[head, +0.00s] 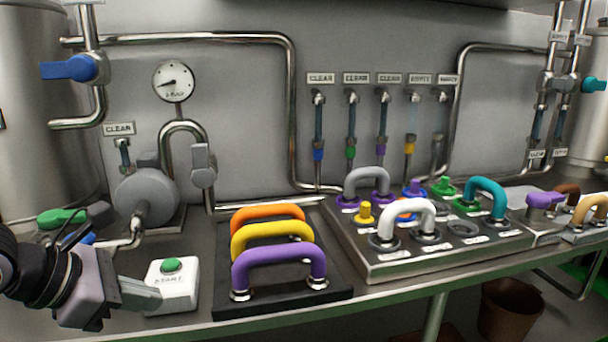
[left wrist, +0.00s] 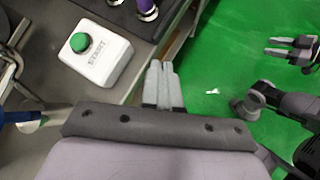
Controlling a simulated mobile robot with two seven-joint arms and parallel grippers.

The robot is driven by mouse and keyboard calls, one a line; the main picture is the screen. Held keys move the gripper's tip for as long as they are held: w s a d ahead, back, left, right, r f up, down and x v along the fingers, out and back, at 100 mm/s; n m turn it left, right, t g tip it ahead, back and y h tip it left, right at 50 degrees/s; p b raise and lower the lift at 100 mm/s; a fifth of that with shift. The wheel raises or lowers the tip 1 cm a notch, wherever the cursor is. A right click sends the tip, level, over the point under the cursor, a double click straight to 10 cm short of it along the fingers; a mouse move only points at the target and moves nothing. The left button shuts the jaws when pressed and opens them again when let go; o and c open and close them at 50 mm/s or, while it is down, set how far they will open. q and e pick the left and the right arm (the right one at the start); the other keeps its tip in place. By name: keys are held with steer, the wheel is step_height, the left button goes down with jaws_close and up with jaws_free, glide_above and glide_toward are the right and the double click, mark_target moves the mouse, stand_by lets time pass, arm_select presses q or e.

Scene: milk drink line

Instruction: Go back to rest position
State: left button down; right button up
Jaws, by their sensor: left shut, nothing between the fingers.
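My left gripper (head: 142,294) is at the lower left of the head view. Its fingers are together and empty. In the left wrist view the closed fingers (left wrist: 160,84) show over the bench edge and green floor, to the right of the white START box (left wrist: 88,56). The box with its green button (head: 171,265) stands on the bench just beyond the fingertips in the head view. The fingers look apart from it in the wrist view.
A black base holds orange, yellow and purple handles (head: 279,261) right of the START box. A steel panel (head: 440,262) with pipe bends and knobs stands farther right. A pump (head: 146,192) and green and blue handles are behind my left arm. Green floor (left wrist: 215,70) lies in front of the bench.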

arm_select(q)
steer(key=s+d+r+n+g+h+p, duration=0.1)
steer(key=s+d+n+h+p, duration=0.3)
steer(key=d+n+h, duration=0.6)
steer(key=w+a+f+n+t+y+p, duration=0.1)
steer(key=a+f+n+t+y, duration=0.35)
steer(key=n, duration=0.75)
steer(key=w+a+f+n+t+y, duration=0.1)
steer(key=f+n+t+y, duration=0.5)
steer(key=n, duration=0.5)
steer(key=s+a+f+n+g+y+p, duration=0.1)
steer(key=s+f+n+g, duration=0.2)
steer(key=s+f+n, duration=0.3)
steer(key=s+a+f+n+g+y+p, duration=0.1)
steer(key=s+f+n, duration=0.5)
steer(key=f, duration=0.6)
steer(key=shift+s+a+g+y, duration=0.15)
steer(key=shift+s+g+y, duration=0.55)
steer(key=shift+g, duration=0.35)
arm_select(e)
steer(key=r, duration=0.2)
steer(key=d+r, duration=0.1)
steer(key=r, duration=0.1)
steer(key=shift+s+d+r, duration=0.15)
steer(key=shift+d+r, duration=0.05)
steer(key=shift+r, duration=0.2)
steer(key=shift+r, duration=0.1)
